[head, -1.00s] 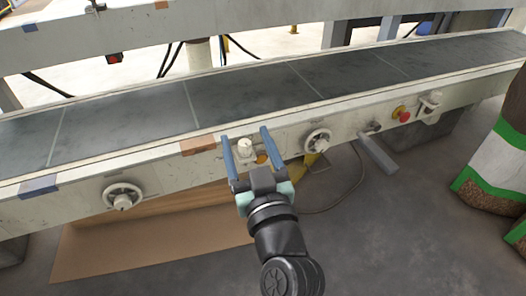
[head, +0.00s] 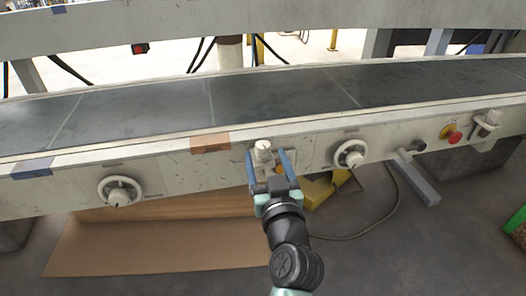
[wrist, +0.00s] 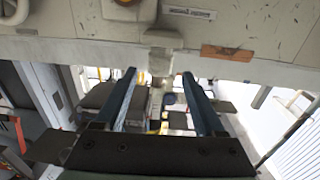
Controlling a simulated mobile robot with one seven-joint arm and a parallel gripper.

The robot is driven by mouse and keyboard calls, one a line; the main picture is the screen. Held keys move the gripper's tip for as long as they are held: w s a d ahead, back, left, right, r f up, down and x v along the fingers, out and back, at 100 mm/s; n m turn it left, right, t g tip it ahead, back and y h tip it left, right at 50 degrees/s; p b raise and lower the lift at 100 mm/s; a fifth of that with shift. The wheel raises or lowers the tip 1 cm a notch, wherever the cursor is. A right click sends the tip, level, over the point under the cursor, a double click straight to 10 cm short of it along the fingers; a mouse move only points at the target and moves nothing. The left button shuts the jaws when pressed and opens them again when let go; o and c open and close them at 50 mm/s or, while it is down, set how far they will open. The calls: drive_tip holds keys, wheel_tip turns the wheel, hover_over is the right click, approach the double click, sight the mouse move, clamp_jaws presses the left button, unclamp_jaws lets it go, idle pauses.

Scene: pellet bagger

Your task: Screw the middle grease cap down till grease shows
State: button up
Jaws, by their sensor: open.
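A pale grease cap (head: 263,146) stands upright on a bracket on the conveyor's front rail, with an orange round spot just below it to the right. My gripper (head: 266,152) is open, and its two blue fingers reach up towards this cap. In the head view the fingertips lie either side of the cap's lower part; I cannot tell whether they touch it. In the wrist view a pale bracket and cap (wrist: 160,45) sit at the top, just beyond the open fingertips and between them. I see no grease. Another similar pale cap (head: 490,118) is at the far right.
Handwheels flank the cap on the rail, one at left (head: 119,191) and one close at right (head: 350,155). A red button (head: 453,138) and a projecting grey bar (head: 417,178) are farther right. Cardboard (head: 150,246) lies on the floor below.

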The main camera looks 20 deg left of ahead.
sight(264, 151)
drive_tip(key=shift+b+x, duration=0.85)
drive_tip(key=shift+x, duration=1.5)
clamp_jaws()
